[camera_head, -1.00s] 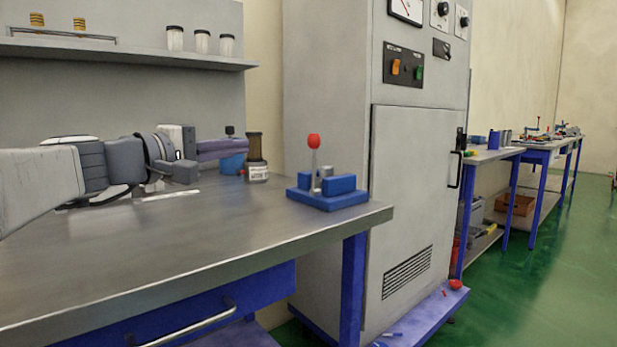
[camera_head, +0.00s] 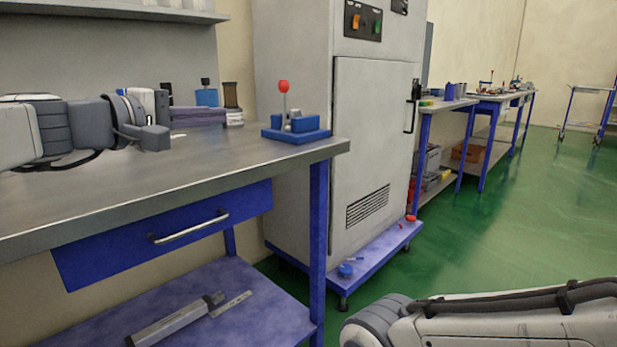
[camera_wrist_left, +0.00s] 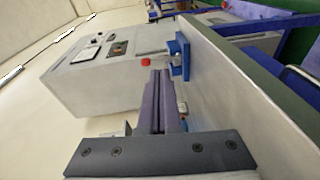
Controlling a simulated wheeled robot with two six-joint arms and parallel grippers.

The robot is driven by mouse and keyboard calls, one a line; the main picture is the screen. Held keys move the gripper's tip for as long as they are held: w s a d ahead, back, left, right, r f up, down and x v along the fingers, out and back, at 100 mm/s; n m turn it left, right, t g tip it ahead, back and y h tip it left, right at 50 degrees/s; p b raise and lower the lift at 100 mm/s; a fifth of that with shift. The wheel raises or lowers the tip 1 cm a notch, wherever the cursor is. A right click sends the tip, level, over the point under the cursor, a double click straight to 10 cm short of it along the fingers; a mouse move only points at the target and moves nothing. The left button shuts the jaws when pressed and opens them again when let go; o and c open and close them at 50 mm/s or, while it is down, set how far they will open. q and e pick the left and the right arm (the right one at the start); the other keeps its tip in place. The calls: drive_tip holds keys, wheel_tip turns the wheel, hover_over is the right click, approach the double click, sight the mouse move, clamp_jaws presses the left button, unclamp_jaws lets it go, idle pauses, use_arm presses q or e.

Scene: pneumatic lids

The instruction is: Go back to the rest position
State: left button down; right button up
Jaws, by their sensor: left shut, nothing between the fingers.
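My left arm comes in from the left over the workbench in the head view. Its gripper (camera_head: 218,117) points right above the bench top, with its purple fingers together and empty. In the left wrist view the two fingers (camera_wrist_left: 160,76) lie side by side with nothing between them. Beyond them is the blue lever fixture (camera_head: 297,128) with a red knob, near the bench corner; it is apart from the gripper. A link of my right arm shows at the lower right of the head view. Its gripper is out of the frame.
The metal workbench (camera_head: 120,195) has a blue drawer and a lower shelf. Behind the fingers stand a blue container (camera_head: 206,97) and a dark-topped bottle (camera_head: 231,96). A grey cabinet (camera_head: 372,150) stands right of the bench. Green floor (camera_head: 500,225) is open at the right.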

use_arm(q)
drive_tip(key=s+d+f+m+g+y, duration=0.1)
drive_tip(key=s+d+f+m+g, duration=0.35)
drive_tip(key=s+d+f, duration=0.5)
drive_tip(key=s+d+f+m+g+y, duration=0.1)
drive_tip(key=s+d+f+m+g, duration=0.4)
drive_tip(key=f, duration=0.8)
drive_tip(key=s+a+f+m+g+y, duration=0.3)
drive_tip(key=s+f+m+g+y, duration=0.4)
drive_tip(key=s+f, duration=0.65)
wheel_tip(320, 180, up, 37)
drive_tip(key=m+t+p, duration=0.1)
drive_tip(key=t+p, duration=0.1)
drive_tip(key=p, duration=3.6)
drive_tip(key=shift+a+r+p, duration=0.15)
drive_tip(key=shift+a+p, duration=0.15)
drive_tip(key=shift+p, duration=0.05)
